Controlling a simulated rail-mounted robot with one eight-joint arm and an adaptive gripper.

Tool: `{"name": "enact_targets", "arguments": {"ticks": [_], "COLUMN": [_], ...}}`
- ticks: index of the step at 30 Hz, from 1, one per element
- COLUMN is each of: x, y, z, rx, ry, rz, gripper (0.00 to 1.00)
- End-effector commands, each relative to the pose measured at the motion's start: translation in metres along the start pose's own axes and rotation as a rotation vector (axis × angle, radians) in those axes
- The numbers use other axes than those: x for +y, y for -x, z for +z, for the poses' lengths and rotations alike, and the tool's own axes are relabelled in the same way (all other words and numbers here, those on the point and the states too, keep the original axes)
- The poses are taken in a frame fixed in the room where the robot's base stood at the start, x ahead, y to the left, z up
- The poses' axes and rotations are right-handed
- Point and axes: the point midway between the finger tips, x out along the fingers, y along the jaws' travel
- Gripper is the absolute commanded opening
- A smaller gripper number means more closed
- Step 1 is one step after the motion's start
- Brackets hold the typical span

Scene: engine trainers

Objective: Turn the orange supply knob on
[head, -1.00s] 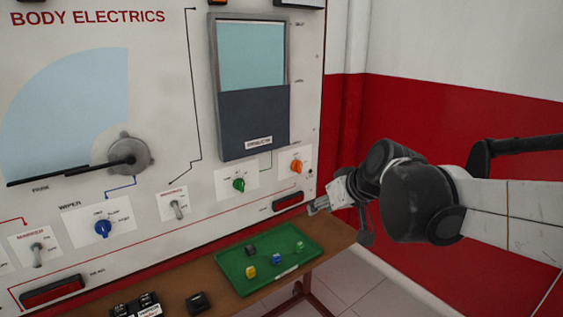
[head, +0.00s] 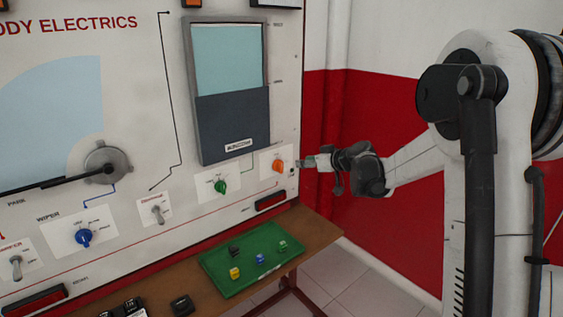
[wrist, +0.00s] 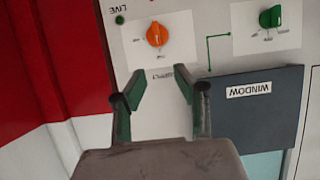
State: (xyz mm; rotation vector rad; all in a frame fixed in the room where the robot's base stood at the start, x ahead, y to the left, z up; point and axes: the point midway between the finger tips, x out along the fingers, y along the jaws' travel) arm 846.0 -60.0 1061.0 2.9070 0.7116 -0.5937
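The orange supply knob (head: 277,165) sits on a white label plate near the right edge of the panel. In the wrist view the orange knob (wrist: 157,34) appears upside down, ahead of the fingertips and roughly centred between them. My gripper (head: 302,163) is just right of the knob in the head view, at about its height. In the wrist view my gripper (wrist: 158,80) has its two green-padded fingers spread apart with nothing between them. The fingertips look short of the knob, not touching it. The small print around the knob is too small to read.
A green knob (head: 220,187) is on the plate left of the orange one. A window unit (head: 232,125) stands above. A green round mark by "LIVE" (wrist: 120,20) is beside the orange knob's plate. A green tray (head: 221,282) with small blocks lies on the shelf below.

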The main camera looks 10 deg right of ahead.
Motion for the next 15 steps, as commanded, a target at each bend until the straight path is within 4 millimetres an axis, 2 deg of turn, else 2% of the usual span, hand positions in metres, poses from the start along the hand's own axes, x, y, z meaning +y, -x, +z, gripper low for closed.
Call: {"name": "enact_targets", "arguments": {"ticks": [8,15], "x": [0.004,0.004], "y": [-0.022,-0.065], "z": [0.001,0.001], "rx": [0.009,0.009], "ry": [0.006,0.006], "rz": [-0.002,-0.002], "gripper": [0.29,0.29]}}
